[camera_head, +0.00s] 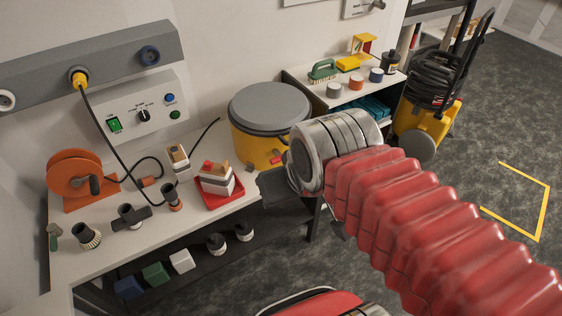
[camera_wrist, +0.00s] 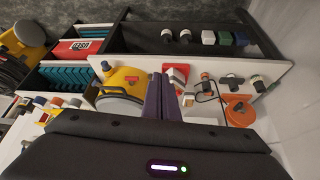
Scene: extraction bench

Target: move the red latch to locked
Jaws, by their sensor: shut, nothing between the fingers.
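A yellow canister (camera_head: 252,146) with a grey lid (camera_head: 270,105) stands at the bench's right end. A small red latch (camera_head: 275,161) shows low on its front, partly close behind my gripper. In the wrist view the canister (camera_wrist: 128,77) lies left of my fingers, with the red latch (camera_wrist: 133,79) on its yellow side. Which way the latch is set is too small to tell. My gripper (camera_head: 268,188) is shut and empty, in front of the canister and apart from the latch as far as I can see. Its fingers (camera_wrist: 159,95) also show in the wrist view.
A red tray (camera_head: 222,196) with blocks sits left of the canister. An orange reel (camera_head: 78,178), a control box (camera_head: 143,112) with a cable and several fittings stand farther left. A shelf (camera_head: 335,100) with cups is behind right. Floor in front is clear.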

